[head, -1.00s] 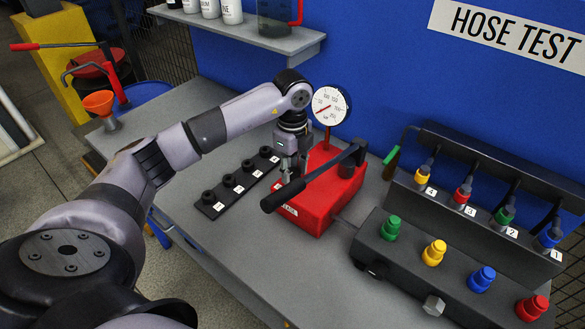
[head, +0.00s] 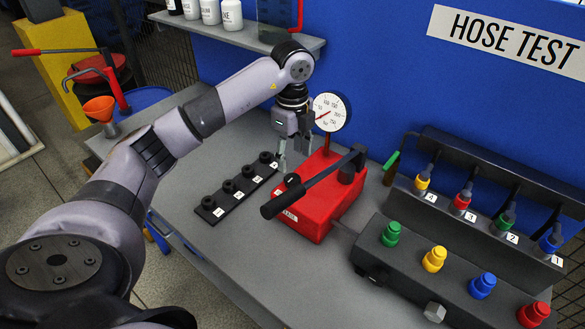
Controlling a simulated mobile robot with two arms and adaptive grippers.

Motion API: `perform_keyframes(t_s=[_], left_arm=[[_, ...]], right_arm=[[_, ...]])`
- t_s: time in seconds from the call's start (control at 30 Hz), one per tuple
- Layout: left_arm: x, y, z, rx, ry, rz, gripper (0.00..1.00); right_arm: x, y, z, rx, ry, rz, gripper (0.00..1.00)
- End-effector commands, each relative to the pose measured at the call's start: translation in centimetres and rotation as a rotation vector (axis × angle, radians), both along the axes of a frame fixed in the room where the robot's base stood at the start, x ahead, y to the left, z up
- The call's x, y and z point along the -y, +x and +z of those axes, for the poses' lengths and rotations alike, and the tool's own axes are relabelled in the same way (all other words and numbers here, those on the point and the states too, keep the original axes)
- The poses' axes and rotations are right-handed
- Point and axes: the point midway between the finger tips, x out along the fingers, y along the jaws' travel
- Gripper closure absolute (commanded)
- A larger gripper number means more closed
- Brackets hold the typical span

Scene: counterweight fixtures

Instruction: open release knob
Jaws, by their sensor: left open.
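The red pump box (head: 318,222) sits on the grey bench, with a black-handled lever (head: 315,183) across its top. A small dark knob (head: 292,180) shows on the box's left end, close to the lever's grip; I take it to be the release knob. My left gripper (head: 290,165) points down just above this knob, open, with its fingers apart and nothing visible between them. Whether a fingertip touches the knob cannot be told. The right gripper is not in view.
A pressure gauge (head: 331,112) rises behind the box. A black strip with numbered posts (head: 236,187) lies left of it. A hose manifold (head: 460,262) with coloured caps stands on the right. A shelf (head: 240,36) with bottles hangs behind.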

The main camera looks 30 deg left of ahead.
Motion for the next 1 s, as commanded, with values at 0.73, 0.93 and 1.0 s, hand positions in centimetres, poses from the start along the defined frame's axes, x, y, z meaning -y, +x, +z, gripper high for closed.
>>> perform_keyframes(t_s=[0.73,0.93,1.0], left_arm=[[0.0,0.0,4.9,-0.001,0.0,0.001,0.46],[0.0,0.0,5.0,-0.001,0.001,0.001,0.46],[0.0,0.0,5.5,0.0,0.001,0.001,0.46]], right_arm=[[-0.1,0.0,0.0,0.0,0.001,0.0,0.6],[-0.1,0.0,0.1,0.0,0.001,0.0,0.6],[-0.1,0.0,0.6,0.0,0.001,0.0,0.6]])
